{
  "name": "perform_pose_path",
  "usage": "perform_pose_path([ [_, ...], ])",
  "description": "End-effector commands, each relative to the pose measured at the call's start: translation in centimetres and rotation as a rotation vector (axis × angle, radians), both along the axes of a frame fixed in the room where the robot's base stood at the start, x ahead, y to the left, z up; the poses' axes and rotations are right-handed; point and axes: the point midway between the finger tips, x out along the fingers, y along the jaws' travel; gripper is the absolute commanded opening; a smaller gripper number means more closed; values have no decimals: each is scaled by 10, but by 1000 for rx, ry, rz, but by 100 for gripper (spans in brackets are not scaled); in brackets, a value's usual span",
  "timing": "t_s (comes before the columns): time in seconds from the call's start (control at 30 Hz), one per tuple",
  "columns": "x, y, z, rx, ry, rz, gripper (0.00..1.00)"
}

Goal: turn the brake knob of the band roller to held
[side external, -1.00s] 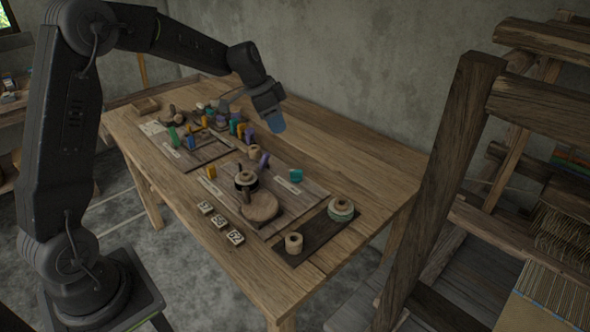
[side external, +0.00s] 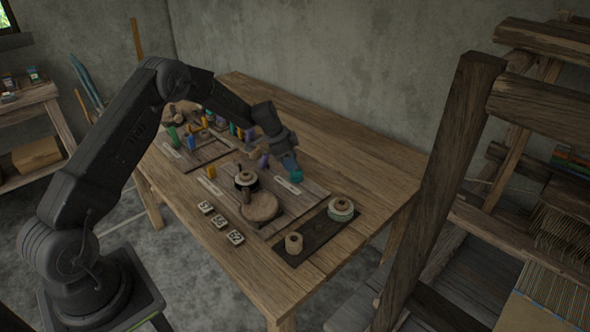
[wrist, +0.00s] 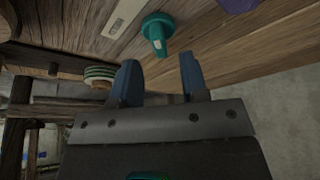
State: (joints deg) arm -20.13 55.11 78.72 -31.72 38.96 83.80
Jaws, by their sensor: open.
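In the wrist view, the teal knob (wrist: 157,30) shows a round base and a narrow grip with a white mark. The label plate (wrist: 122,18) lies left of it, its writing unreadable. I cannot tell if this knob is the band roller's. My gripper (side external: 289,160) hovers just above it, pointing down. In the wrist view, my gripper (wrist: 159,68) has its blue fingers apart and empty, with the knob beyond the gap, apparently untouched.
A purple piece (wrist: 238,5) is near the gripper. A round wooden disc (side external: 260,207), number tiles (side external: 219,221) and a dark tray (side external: 315,238) with two spools lie toward the front. Several coloured pegs stand farther left. The table's back right is clear. The loom (side external: 470,130) stands at right.

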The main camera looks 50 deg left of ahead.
Motion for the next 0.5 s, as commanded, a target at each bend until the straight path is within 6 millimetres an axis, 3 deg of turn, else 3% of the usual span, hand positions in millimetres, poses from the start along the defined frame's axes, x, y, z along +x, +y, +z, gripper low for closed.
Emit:
perform_pose_path([
  [0.2, 9, -8, -28, -1, 1, 0, 40],
  [0.5, 11, -10, -36, 0, 0, 0, 40],
])
